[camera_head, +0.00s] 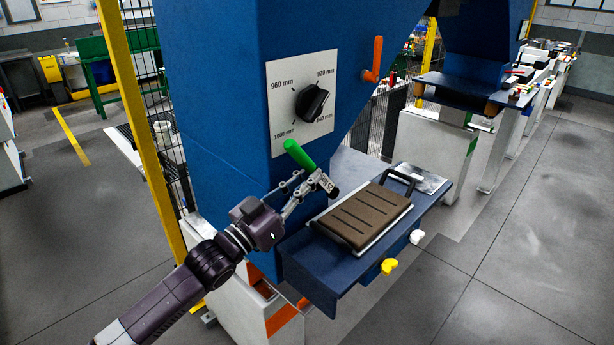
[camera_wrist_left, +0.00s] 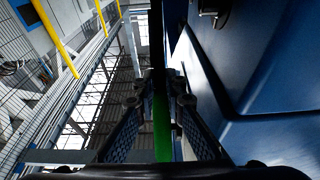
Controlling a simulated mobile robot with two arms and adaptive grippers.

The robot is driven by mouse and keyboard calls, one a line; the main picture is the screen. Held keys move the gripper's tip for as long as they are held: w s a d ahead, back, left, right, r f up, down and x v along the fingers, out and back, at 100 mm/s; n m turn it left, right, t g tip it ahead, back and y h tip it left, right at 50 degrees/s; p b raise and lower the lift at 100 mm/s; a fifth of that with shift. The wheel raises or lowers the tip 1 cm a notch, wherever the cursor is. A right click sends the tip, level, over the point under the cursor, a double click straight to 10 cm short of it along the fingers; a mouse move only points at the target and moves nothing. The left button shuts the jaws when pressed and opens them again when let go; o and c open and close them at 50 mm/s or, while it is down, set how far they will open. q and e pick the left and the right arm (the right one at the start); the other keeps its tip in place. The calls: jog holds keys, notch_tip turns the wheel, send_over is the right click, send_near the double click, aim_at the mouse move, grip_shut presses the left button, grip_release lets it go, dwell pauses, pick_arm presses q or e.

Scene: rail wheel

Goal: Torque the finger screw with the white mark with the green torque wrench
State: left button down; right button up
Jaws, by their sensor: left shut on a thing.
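The green torque wrench (camera_head: 298,154) is in my left gripper (camera_head: 313,186), in front of the blue machine column. Its green handle points up and to the left. In the left wrist view the green wrench (camera_wrist_left: 161,128) runs between the two fingers of the gripper (camera_wrist_left: 160,100), which are shut on it. A white knob (camera_head: 417,237) and a yellow knob (camera_head: 388,266) stick out from the front edge of the blue machine table. The white one looks like the finger screw with the white mark, but it is too small to be sure. The wrench is apart from both knobs. My right gripper is not in view.
A brown slotted pad (camera_head: 362,214) on a plate with a black handle lies on the blue table (camera_head: 330,278). A black dial (camera_head: 312,103) and an orange lever (camera_head: 373,60) are on the blue column (camera_head: 215,90). A yellow post (camera_head: 125,85) stands left. The floor at right is clear.

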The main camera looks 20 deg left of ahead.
pick_arm(q)
jog(key=shift+r, duration=0.1)
jog(key=shift+w+r+p, duration=0.1)
jog(key=shift+r+p, duration=0.1)
jog(key=shift+p, duration=0.45)
jog(key=shift+f, duration=0.15)
jog(key=shift+s+d, duration=0.15)
jog(key=shift+d, duration=0.35)
jog(key=shift+s+d, duration=0.15)
jog(key=shift+d, duration=0.35)
jog(key=shift+p, duration=0.35)
jog(key=shift+s+d+p, duration=0.25)
jog(key=shift+d, duration=0.4)
jog(key=shift+s+d+p, duration=0.2)
jog(key=shift+d, duration=0.4)
jog(key=shift+s+d+p, duration=0.25)
jog(key=shift+d, duration=0.4)
